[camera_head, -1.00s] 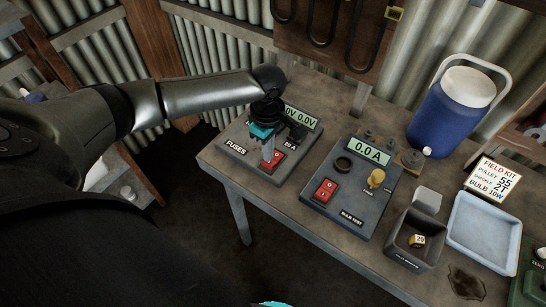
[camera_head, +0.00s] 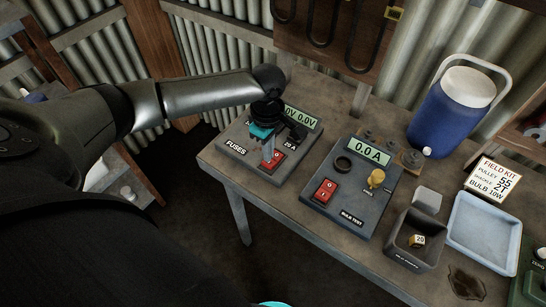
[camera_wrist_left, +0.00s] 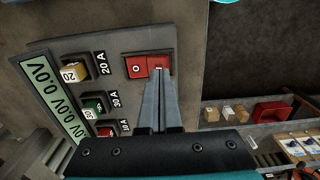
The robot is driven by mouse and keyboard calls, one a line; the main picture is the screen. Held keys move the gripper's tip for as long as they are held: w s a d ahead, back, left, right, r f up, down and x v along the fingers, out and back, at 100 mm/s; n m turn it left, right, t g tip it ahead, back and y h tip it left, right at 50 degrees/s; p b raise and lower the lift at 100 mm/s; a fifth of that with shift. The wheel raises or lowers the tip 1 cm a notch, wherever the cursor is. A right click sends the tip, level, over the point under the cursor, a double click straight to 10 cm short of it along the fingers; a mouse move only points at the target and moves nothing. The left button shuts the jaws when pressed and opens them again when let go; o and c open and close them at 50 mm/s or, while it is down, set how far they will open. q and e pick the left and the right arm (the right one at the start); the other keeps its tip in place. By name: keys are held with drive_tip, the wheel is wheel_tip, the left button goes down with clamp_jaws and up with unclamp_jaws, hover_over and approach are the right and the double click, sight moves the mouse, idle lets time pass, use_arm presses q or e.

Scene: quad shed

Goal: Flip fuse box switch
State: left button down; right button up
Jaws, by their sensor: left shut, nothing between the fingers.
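The fuse box (camera_head: 290,140), a dark grey panel labelled FUSES, sits at the left end of the bench. Its red rocker switch (camera_head: 278,157) also shows in the left wrist view (camera_wrist_left: 137,67), where the half marked O is visible. My left gripper (camera_head: 268,160) is shut and empty, pointing down at the switch. In the left wrist view its fingertips (camera_wrist_left: 159,72) cover part of the switch's right half; whether they touch it I cannot tell. The box's display (camera_wrist_left: 52,95) reads 0.0V.
Yellow, green and red fuses (camera_wrist_left: 75,72) sit beside the switch. A bulb test box (camera_head: 350,195) with its own red switch (camera_head: 325,191) stands to the right. Further right are an open grey box (camera_head: 412,240), a blue tray (camera_head: 482,228) and a blue cooler (camera_head: 447,120).

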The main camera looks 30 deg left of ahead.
use_arm(q)
drive_tip(key=shift+f+b, duration=0.3)
drive_tip(key=shift+f, duration=0.8)
idle(0.8)
wheel_tip(320, 180, up, 7)
drive_tip(key=p, duration=1)
drive_tip(key=shift+r, duration=0.1)
idle(0.3)
